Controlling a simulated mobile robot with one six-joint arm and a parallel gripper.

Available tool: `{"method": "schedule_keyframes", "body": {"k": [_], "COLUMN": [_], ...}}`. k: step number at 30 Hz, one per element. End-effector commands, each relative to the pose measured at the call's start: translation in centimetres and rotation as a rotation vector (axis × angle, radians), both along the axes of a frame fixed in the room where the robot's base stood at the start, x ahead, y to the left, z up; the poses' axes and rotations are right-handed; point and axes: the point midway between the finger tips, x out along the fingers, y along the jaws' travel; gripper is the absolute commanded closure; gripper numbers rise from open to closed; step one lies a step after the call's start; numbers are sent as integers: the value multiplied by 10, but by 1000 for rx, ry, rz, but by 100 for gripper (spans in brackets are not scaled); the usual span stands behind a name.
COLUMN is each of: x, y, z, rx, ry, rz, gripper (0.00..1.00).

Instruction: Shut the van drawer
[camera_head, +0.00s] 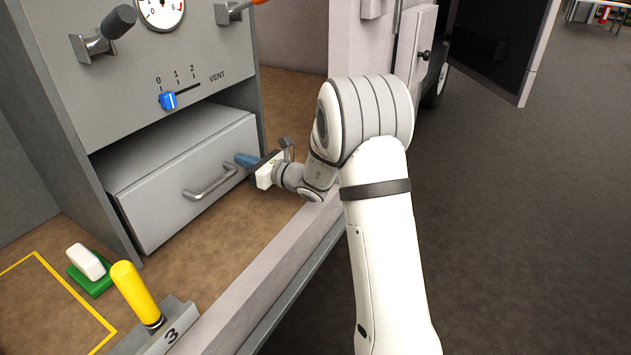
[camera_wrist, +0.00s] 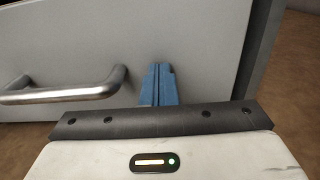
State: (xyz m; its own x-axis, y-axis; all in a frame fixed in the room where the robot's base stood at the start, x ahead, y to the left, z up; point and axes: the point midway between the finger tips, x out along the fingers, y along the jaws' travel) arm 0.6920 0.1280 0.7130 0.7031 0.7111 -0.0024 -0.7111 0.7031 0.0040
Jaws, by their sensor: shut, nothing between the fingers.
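The grey van drawer (camera_head: 180,180) stands pulled out of its cabinet, with a dark gap above it and its top face showing. Its metal bar handle (camera_head: 211,184) is on the front; the handle also shows in the wrist view (camera_wrist: 70,92) at the left. My gripper (camera_head: 243,159) is shut and empty, its blue fingers at the right part of the drawer front, to the right of the handle. In the wrist view the closed fingertips (camera_wrist: 158,72) point at the drawer front (camera_wrist: 190,35); whether they touch it I cannot tell.
A blue VENT slider (camera_head: 168,100) and dark knobs are on the panel above. A green block with a white top (camera_head: 87,262) and a yellow lever (camera_head: 135,290) stand at the lower left. A raised grey sill (camera_head: 270,270) edges the brown floor.

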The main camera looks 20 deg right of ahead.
Motion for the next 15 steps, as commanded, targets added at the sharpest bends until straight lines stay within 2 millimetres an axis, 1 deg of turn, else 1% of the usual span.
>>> {"method": "schedule_keyframes", "body": {"k": [1,5,8,14,15], "x": [6,6,2,-22,-29], "y": [1,-2,-8,-30,-38], "z": [8,8,8,7,10], "rx": [6,5,5,4,5], "ry": [-16,-16,-16,-10,-8], "rz": [-6,-9,-10,0,-2], "gripper": [100,100,100,100,100]}}
